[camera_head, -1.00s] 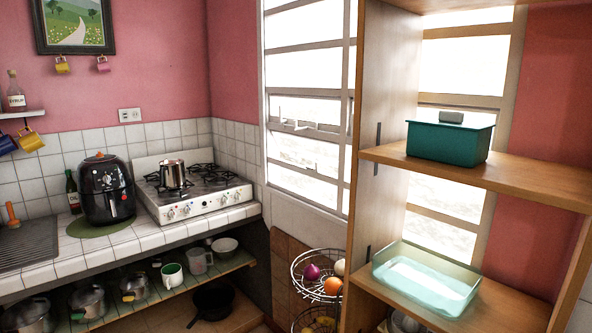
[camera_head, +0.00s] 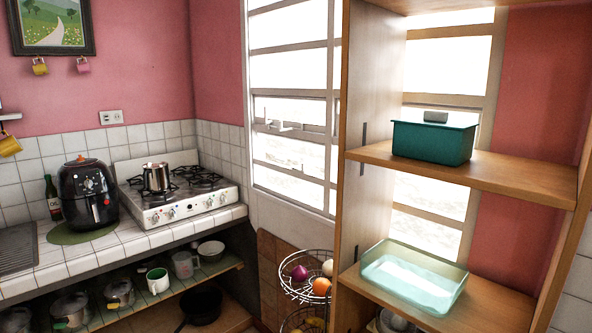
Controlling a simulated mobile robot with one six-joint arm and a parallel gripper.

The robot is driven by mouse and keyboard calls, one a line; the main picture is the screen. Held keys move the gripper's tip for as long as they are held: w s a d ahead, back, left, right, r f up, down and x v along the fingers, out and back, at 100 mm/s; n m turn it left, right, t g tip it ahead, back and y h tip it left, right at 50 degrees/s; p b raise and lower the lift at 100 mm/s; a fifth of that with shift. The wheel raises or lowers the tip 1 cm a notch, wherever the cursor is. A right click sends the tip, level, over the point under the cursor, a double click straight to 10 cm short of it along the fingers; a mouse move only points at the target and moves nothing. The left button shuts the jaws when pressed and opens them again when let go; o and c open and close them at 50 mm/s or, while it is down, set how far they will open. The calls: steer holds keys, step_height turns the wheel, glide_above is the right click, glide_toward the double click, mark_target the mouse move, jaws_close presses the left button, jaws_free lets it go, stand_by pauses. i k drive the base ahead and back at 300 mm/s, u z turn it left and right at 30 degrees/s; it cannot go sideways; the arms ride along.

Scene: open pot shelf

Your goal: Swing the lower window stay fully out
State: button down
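A small pale window stay (camera_head: 280,126) shows on the bar at mid height. My gripper is not in view.
A wooden shelf (camera_head: 465,172) with a teal box (camera_head: 432,142) and a clear tray (camera_head: 412,280) stands to the window's right. A wire fruit basket (camera_head: 302,290) is below the window. The stove (camera_head: 180,198) and air fryer (camera_head: 86,196) are on the tiled counter at left.

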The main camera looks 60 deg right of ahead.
mark_target(303, 165)
steer(key=i, duration=0.95)
steer(key=u, duration=0.05)
